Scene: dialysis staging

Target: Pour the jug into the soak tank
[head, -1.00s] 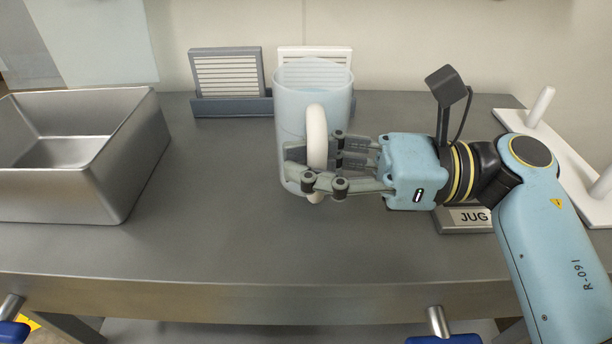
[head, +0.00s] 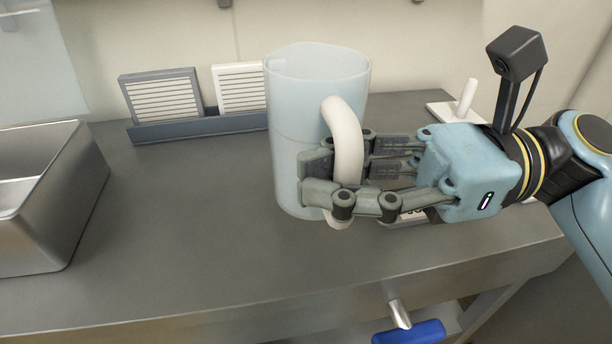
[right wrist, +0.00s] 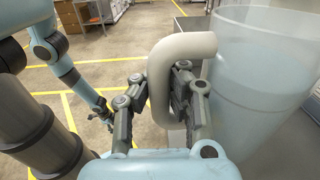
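The jug (head: 298,150) is a pale blue translucent vessel with a thick white handle (head: 345,140). A faint level line shows partway up its wall. My right gripper (head: 335,180) is shut around the handle, and the jug is about upright. It appears to be held above the bench. In the right wrist view the handle (right wrist: 165,85) sits between the fingers, with the jug (right wrist: 262,75) to the right and its base out of view. The soak tank (head: 65,205), a steel tub, stands at the left, apart from the jug. My left gripper (right wrist: 105,117) is small in the right wrist view; its finger state is unclear.
A grey rack (head: 195,125) with two louvred panels stands at the back of the bench (head: 190,255). A white board with pegs (head: 466,98) is at the back right, partly hidden by my arm. The bench between tank and jug is clear.

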